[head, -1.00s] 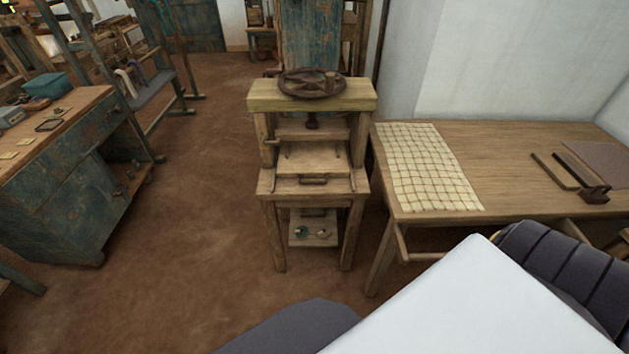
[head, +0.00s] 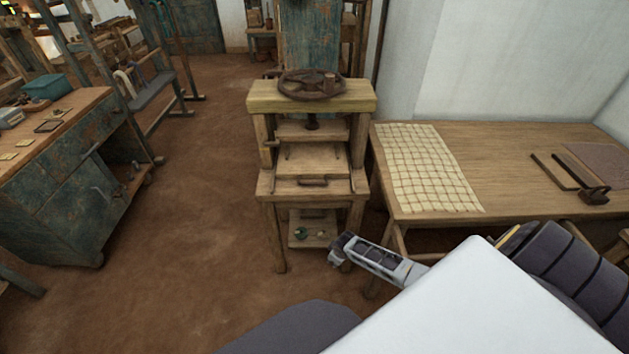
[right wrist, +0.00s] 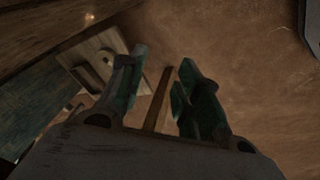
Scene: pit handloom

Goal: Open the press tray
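The wooden press (head: 262,187) stands upright in the middle of the head view. A pale board with a dark handle (head: 313,182) lies at its bed. Lower down, a small tray (head: 313,241) with a handle above it holds small greenish items. I cannot tell which of these is the press tray. My right gripper (head: 338,248) is low, near the press's right front leg, apart from the trays as far as I see. In the right wrist view its fingers (right wrist: 160,85) are spread and empty, with a wooden bar (right wrist: 160,102) beyond them. My left gripper is out of view.
A wooden table (head: 520,150) with a gridded cloth (head: 425,167) stands right of the press. A worn teal cabinet (head: 70,205) stands left. A large hand wheel (head: 312,84) tops the press. The brown floor between cabinet and press is clear.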

